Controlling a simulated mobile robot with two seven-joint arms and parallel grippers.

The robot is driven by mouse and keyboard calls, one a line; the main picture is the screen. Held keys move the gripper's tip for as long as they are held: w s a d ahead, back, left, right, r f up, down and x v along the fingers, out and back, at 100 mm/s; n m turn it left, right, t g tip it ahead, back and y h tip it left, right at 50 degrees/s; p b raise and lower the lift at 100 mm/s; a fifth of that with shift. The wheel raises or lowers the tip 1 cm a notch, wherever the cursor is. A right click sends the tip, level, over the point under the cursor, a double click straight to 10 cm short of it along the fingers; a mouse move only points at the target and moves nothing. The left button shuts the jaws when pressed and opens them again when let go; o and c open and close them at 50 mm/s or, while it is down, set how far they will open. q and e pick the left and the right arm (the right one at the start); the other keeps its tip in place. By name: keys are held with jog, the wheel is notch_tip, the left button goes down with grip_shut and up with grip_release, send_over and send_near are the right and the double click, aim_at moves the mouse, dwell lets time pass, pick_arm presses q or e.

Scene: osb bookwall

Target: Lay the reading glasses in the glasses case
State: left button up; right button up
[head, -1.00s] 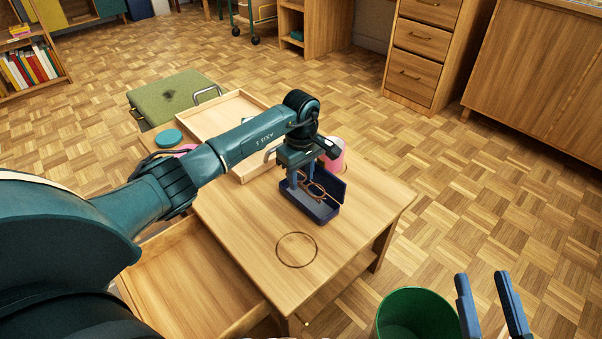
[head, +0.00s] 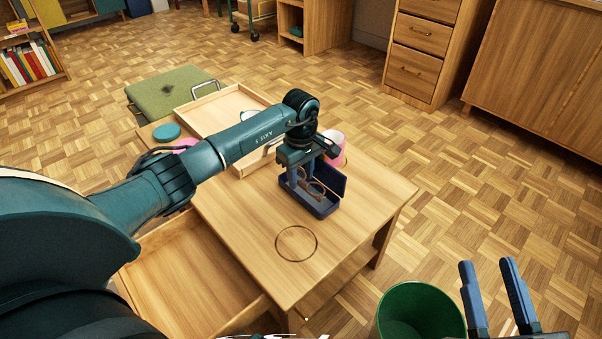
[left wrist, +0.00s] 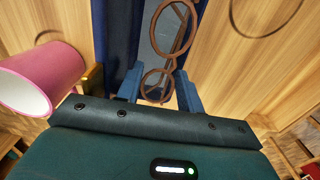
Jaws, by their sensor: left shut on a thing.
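The reading glasses (left wrist: 176,19) have thin brown round frames and sit between my left gripper's fingers, over the case. The glasses case (head: 321,206) is a dark blue open box on the small wooden table, with its lid standing up at the right and back. In the left wrist view the blue case (left wrist: 121,38) lies beneath the glasses. My left gripper (head: 309,184) points down into the case opening, shut on the glasses; whether they touch the case floor I cannot tell. My right gripper (head: 497,295) is empty and open, at the lower right, away from the table.
A pink cup (head: 335,146) stands close behind the case; it also shows in the left wrist view (left wrist: 38,82). A wooden tray (head: 205,104) lies at the table's back left. The table front (head: 255,220) is clear. A green bin (head: 418,312) stands at the lower right.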

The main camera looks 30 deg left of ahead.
pick_arm(q)
jog(key=shift+s+f, duration=0.3)
jog(key=shift+f, duration=0.1)
jog(key=o, duration=1)
jog(key=shift+w+r+p, duration=0.2)
jog(key=shift+r+p, duration=2.85)
jog(key=shift+r, duration=1.2)
jog(key=shift+f, duration=0.1)
